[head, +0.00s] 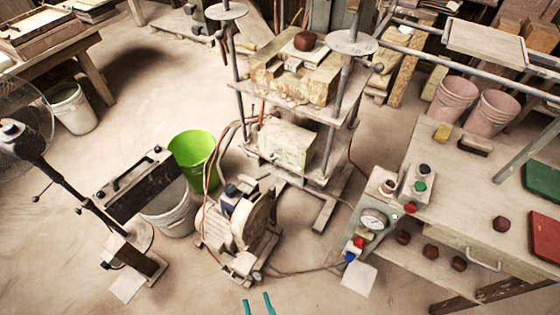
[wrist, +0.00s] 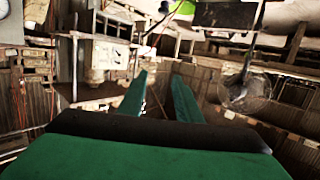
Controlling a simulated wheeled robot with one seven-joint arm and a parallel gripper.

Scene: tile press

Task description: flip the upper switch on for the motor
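My gripper (head: 258,304) shows at the bottom edge of the head view as two teal fingertips with a gap between them. In the wrist view its two green fingers (wrist: 160,92) stand apart with nothing between them. The motor unit (head: 240,220) stands on the floor beside the press, with hoses running up from it. A grey panel with a round gauge (head: 373,219) is at the table's left end, with red and blue knobs (head: 355,247) low on it. A small box with black and green buttons (head: 420,181) sits on the table. I cannot tell which is the upper switch.
The tile press (head: 295,90) stands at the back centre. The worktable (head: 460,200) fills the right. The floor between my gripper and the panel is mostly clear.

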